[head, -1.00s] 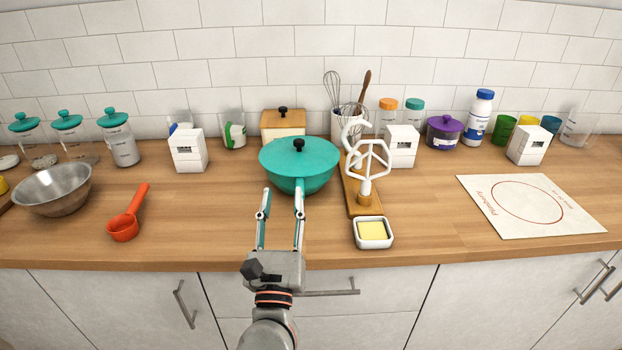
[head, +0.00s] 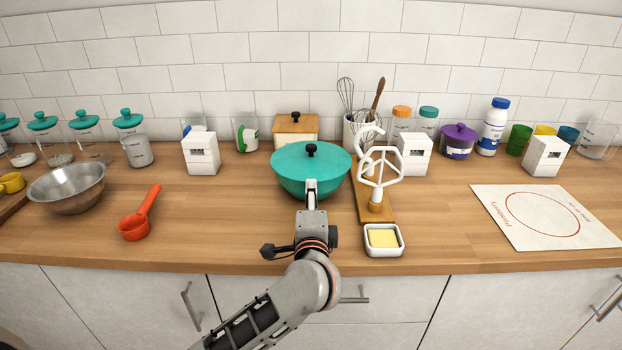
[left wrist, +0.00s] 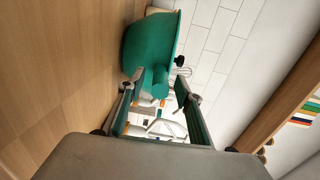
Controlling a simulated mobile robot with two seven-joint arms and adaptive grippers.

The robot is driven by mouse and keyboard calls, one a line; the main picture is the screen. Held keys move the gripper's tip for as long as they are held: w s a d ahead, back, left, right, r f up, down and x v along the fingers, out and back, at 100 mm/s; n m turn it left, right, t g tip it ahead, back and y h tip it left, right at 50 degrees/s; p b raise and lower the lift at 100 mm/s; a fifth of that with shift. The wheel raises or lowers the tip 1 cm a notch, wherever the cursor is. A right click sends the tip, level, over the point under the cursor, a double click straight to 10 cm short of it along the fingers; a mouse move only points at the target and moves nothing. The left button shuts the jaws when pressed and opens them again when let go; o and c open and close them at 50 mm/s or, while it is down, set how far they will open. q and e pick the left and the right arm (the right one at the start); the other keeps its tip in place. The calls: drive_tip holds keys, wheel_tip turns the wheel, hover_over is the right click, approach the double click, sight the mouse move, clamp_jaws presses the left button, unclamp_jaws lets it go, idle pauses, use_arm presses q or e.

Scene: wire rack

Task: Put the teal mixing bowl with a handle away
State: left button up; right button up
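The teal mixing bowl (head: 303,184) stands on the wooden counter, with a flat teal lid and a black knob. Its handle points toward the front edge and is mostly hidden by my gripper in the head view. In the left wrist view the teal bowl (left wrist: 148,45) shows sideways, its handle pointing at the camera. My left gripper (head: 311,184) is at the handle, seen edge-on. In the left wrist view my left gripper (left wrist: 158,86) has its fingers apart on either side of the handle, with gaps showing. My right gripper is not in view.
A wooden stand with white mixer beaters (head: 378,170) is close to the bowl's right. A butter dish (head: 384,240) sits in front of it. A wooden-lidded canister (head: 296,126) is behind the bowl. A red scoop (head: 136,228) and metal bowl (head: 68,188) lie left. Counter left of the bowl is clear.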

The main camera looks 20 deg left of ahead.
use_arm(q)
drive_tip(key=shift+x, duration=1.05)
clamp_jaws()
drive_tip(key=shift+r, duration=0.1)
drive_tip(key=shift+r, duration=0.1)
